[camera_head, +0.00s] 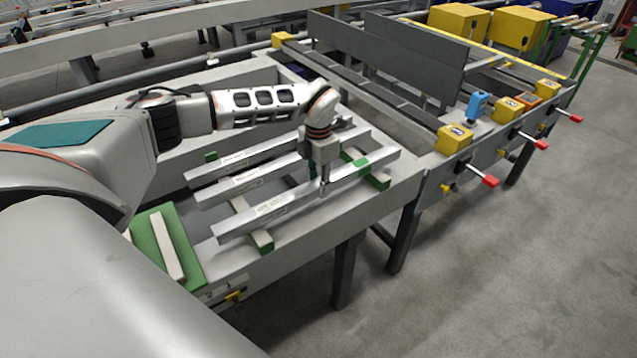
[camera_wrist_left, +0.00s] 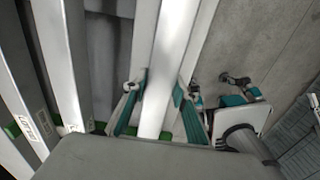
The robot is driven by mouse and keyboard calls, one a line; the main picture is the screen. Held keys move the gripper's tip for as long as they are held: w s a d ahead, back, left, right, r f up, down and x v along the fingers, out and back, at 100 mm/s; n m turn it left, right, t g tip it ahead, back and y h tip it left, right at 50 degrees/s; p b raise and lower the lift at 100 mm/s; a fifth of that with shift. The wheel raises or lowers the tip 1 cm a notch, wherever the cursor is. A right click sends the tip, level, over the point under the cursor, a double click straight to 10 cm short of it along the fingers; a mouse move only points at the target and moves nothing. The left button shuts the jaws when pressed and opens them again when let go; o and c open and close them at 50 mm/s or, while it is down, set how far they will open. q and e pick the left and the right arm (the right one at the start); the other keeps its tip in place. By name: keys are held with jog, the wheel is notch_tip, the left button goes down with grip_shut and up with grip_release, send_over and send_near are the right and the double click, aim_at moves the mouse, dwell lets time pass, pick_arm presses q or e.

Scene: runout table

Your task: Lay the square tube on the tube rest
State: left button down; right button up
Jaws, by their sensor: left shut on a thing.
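Three long pale metal square tubes lie side by side in the head view. The front one (camera_head: 285,199) passes between the fingers of my left gripper (camera_head: 322,187), which is shut on it near its middle. In the left wrist view the tube (camera_wrist_left: 168,60) runs between the teal fingers of the gripper (camera_wrist_left: 158,92). Two green-and-cream crossbars (camera_head: 262,240) lie under the tubes; I cannot tell whether the held tube touches them. A green board with cream strips (camera_head: 190,262) is at the left; I cannot tell which is the tube rest.
The other tubes (camera_head: 235,184) (camera_head: 228,164) lie close behind the held one. Dark upright plates (camera_head: 415,55) and yellow blocks (camera_head: 454,139) stand on the frame at the right. The grey floor (camera_head: 520,260) is open at the front right.

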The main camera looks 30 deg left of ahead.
aim_at(318, 182)
pick_arm(q)
jog(key=shift+f, duration=0.25)
jog(key=c, duration=1.6)
grip_release()
jog(key=shift+o, duration=0.4)
notch_tip(318, 182, up, 12)
jog(key=o, duration=1.1)
